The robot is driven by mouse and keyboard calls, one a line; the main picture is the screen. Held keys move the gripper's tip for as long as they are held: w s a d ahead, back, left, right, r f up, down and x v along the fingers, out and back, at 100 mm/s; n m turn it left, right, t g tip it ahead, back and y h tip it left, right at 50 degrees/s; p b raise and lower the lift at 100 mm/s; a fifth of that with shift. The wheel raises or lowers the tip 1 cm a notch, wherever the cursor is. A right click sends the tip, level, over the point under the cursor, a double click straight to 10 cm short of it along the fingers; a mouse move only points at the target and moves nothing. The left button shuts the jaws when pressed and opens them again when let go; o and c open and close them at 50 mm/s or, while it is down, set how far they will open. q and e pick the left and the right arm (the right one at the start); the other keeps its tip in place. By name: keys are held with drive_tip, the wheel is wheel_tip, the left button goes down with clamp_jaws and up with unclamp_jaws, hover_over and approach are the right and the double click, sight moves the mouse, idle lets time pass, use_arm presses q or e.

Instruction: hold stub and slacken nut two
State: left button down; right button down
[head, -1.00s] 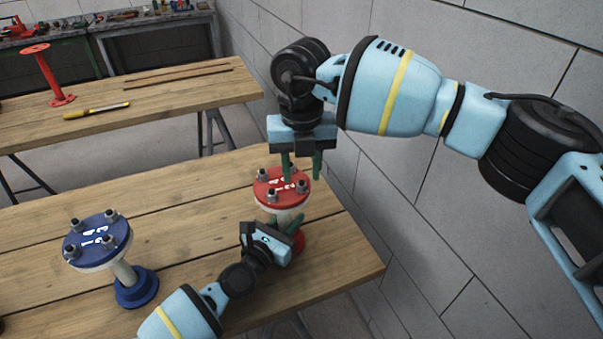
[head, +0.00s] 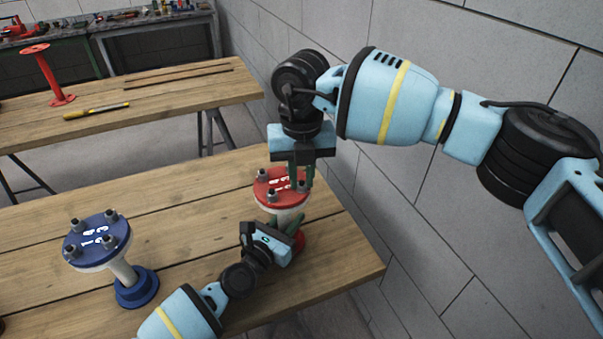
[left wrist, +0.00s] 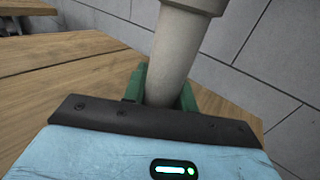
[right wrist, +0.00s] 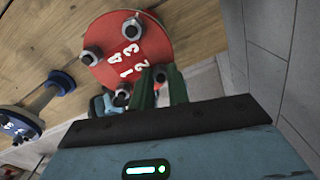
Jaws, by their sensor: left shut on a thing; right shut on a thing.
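The red-topped stub (head: 270,178) stands upright at the right end of the near table. Its red flange (right wrist: 128,45) bears several grey nuts and white numbers 1 to 4. My left gripper (head: 293,228) is shut around the pale pipe (left wrist: 176,60) under the flange, with a green finger on each side. My right gripper (right wrist: 160,88) comes down from above and is shut on the nut nearest the number 2 (right wrist: 160,73). Its fingers partly hide that nut in the head view.
A blue-topped stub (head: 97,240) stands on the near table (head: 180,210) to the left. The far table (head: 170,95) holds a red stub (head: 50,75) and a yellow tool (head: 97,111). A grey block wall (head: 440,215) rises close on the right.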

drive_tip(key=n, duration=0.7)
drive_tip(key=shift+a+n, duration=0.1)
drive_tip(key=shift+n, duration=0.2)
drive_tip(key=n, duration=0.3)
drive_tip(key=shift+s+n, duration=0.1)
drive_tip(key=shift+n, duration=0.2)
drive_tip(key=n, duration=0.3)
drive_tip(key=shift+n, duration=0.3)
drive_tip(key=n, duration=0.6)
drive_tip(key=shift+s, duration=0.15)
drive_tip(key=n, duration=0.6)
drive_tip(key=shift+s, duration=0.1)
drive_tip(key=shift+n, duration=0.4)
